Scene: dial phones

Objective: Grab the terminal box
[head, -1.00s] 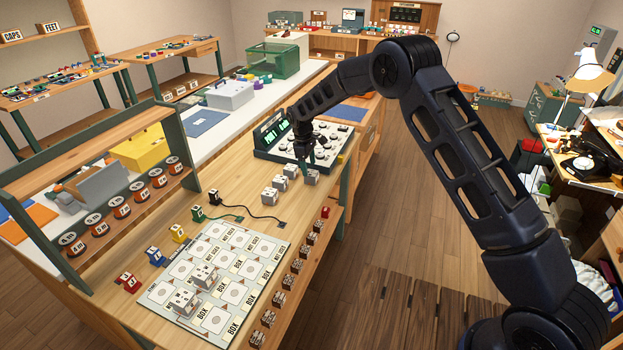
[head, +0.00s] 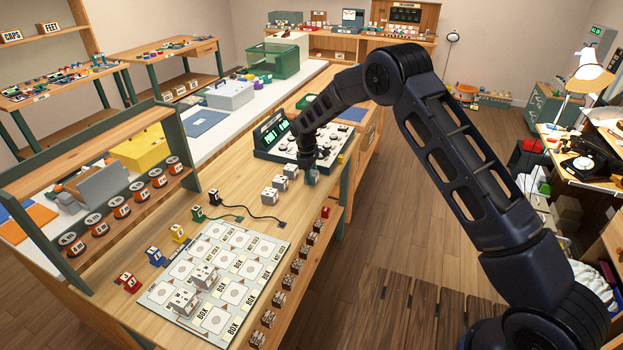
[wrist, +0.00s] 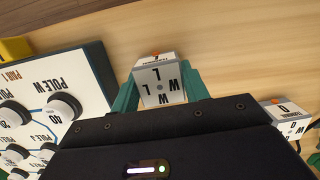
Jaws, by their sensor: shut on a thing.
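A small light-grey terminal box (wrist: 160,84) with black letters and an orange spot on its far edge sits between the two green fingers of my gripper (wrist: 160,92) in the wrist view. The fingers are shut on its left and right sides. In the head view my gripper (head: 309,172) points down at the bench beside the dial panel, and mostly hides this box. Similar boxes (head: 280,183) stand just to its left. One neighbour (wrist: 287,116) shows at the right of the wrist view.
The dial panel (head: 270,150) with white knobs stands close behind my gripper. A printed card (head: 190,252) with two boxes (head: 204,276) on it lies nearer on the wooden bench (head: 150,215). A black cable (head: 245,210) runs between.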

